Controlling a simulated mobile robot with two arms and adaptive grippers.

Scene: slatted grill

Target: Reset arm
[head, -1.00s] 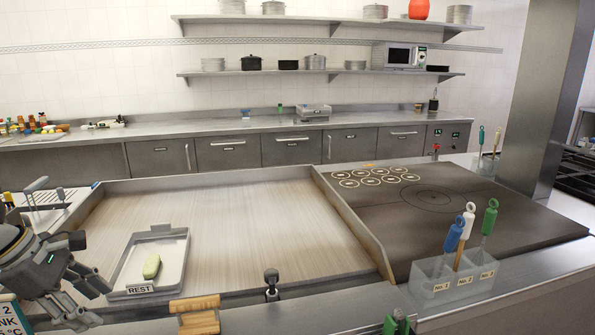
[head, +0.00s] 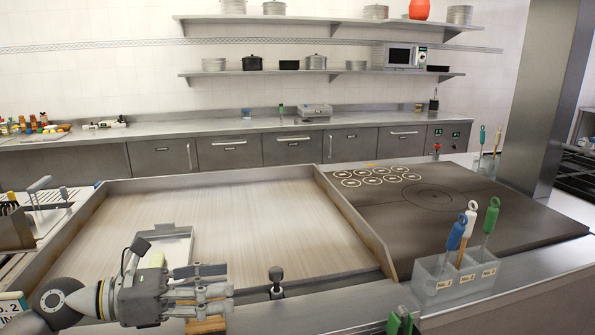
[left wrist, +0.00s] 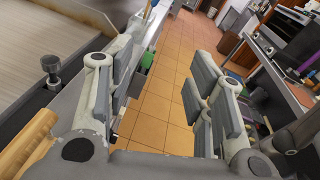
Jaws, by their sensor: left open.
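My left gripper (head: 205,287) is at the lower left of the head view, with its fingers pointing right. It hangs in front of the griddle's near edge and covers part of the metal tray (head: 178,250) and the wooden handle piece (head: 207,324). In the left wrist view the two fingers (left wrist: 165,95) stand apart with only the tiled floor seen between them. The gripper is open and empty. My right gripper is in neither view.
The griddle plate (head: 240,220) is bare beyond the tray. A black knob (head: 276,282) stands at its near edge, just right of my fingers. A grey holder (head: 455,280) with several coloured-handled tools stands at the right. The wooden piece (left wrist: 25,145) lies close by in the wrist view.

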